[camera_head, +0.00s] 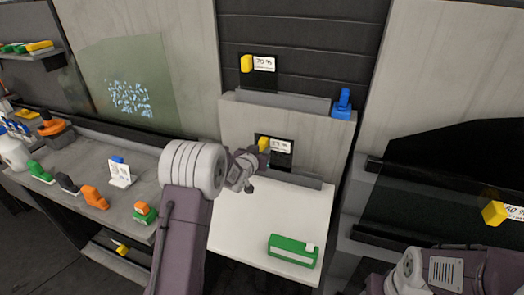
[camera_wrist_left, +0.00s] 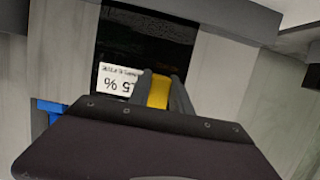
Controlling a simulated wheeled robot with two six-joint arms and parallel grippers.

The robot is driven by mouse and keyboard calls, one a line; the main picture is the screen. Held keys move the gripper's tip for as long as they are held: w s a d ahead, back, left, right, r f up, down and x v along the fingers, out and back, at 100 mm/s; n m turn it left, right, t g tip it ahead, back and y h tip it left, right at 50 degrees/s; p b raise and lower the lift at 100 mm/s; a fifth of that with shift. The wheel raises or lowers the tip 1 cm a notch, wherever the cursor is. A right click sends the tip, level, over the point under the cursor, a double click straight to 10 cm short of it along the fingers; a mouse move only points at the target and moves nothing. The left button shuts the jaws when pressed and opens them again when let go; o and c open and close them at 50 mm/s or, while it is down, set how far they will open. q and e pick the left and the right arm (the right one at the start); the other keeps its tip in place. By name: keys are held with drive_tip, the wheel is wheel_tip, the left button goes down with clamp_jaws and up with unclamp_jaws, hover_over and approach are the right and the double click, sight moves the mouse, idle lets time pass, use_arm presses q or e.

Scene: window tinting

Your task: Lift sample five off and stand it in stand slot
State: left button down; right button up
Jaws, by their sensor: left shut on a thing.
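A dark sample card (camera_head: 281,163) with a yellow tab (camera_head: 263,143) and a white label stands upright against the front of a grey block (camera_head: 310,140). The label ends in "5 %"; its first part is hard to read. A grey ledge (camera_head: 300,179) runs along the card's foot. My left gripper (camera_head: 252,160) is at the tab. In the left wrist view its fingers close on both sides of the yellow tab (camera_wrist_left: 159,91), with the dark card (camera_wrist_left: 140,45) behind. I cannot tell which ledge is the stand slot. My right gripper is out of view.
A "70 %" card with a yellow tab (camera_head: 246,63) stands above the block's top ledge (camera_head: 282,101), beside a blue clamp-like piece (camera_head: 343,103). A green box (camera_head: 293,250) lies on the white tabletop (camera_head: 235,240). A "50 %" card's tab (camera_head: 493,213) is at right.

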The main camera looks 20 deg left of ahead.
use_arm(q)
drive_tip(key=c, duration=1.1)
unclamp_jaws()
drive_tip(key=o, duration=0.5)
drive_tip(key=shift+o, duration=0.2)
drive_tip(key=o, duration=0.4)
drive_tip(key=s+b, duration=0.1)
drive_tip(key=s, duration=0.7)
drive_tip(key=shift+a+b, duration=0.15)
drive_tip(key=shift+b, duration=0.25)
